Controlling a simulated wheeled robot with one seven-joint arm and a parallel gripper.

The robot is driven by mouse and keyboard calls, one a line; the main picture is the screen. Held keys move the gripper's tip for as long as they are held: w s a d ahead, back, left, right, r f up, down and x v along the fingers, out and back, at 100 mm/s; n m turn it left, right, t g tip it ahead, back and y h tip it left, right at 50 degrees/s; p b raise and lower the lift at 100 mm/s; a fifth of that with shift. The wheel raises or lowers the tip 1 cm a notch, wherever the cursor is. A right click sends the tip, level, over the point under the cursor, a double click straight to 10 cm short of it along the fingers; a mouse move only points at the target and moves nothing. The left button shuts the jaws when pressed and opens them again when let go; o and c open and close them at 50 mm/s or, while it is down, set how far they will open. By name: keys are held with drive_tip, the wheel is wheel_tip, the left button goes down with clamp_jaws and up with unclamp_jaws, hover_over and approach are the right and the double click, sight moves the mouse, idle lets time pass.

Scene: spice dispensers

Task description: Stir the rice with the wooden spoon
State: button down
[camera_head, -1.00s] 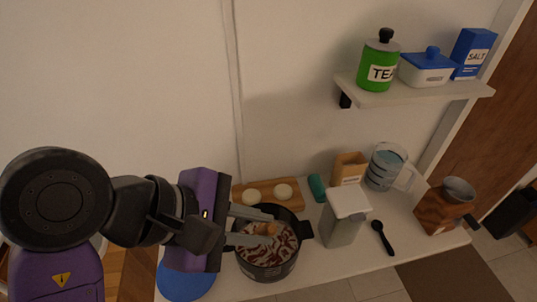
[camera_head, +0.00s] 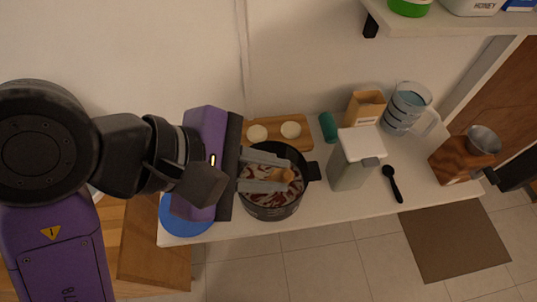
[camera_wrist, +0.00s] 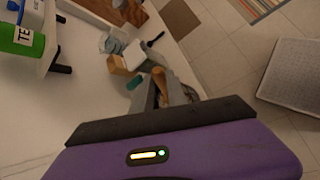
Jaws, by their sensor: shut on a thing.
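A dark pot (camera_head: 272,208) with side handles stands on the white counter, holding whitish and reddish-brown contents (camera_head: 262,192) that I take for the rice. My gripper (camera_head: 284,178) reaches over the pot from the left, its grey fingers shut on the wooden spoon (camera_head: 286,174). Only a short brown part of the spoon shows at the fingertips; its lower end is hidden. The wrist view also shows the brown spoon (camera_wrist: 159,82) between the fingers, with the pot mostly hidden behind my gripper.
A grey-white canister (camera_head: 350,170) stands close right of the pot. A wooden board (camera_head: 275,132) lies behind the pot. A blue disc (camera_head: 186,215) is at left. A shelf (camera_head: 450,22) overhangs upper right.

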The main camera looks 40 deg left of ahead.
drive_tip(key=w+a+f+b, duration=0.1)
drive_tip(key=f+b, duration=0.1)
drive_tip(key=f, duration=0.4)
drive_tip(key=w+a+f+b, duration=0.2)
drive_tip(key=f+b, duration=0.1)
drive_tip(key=f, duration=0.4)
drive_tip(key=shift+a, duration=0.25)
idle(0.4)
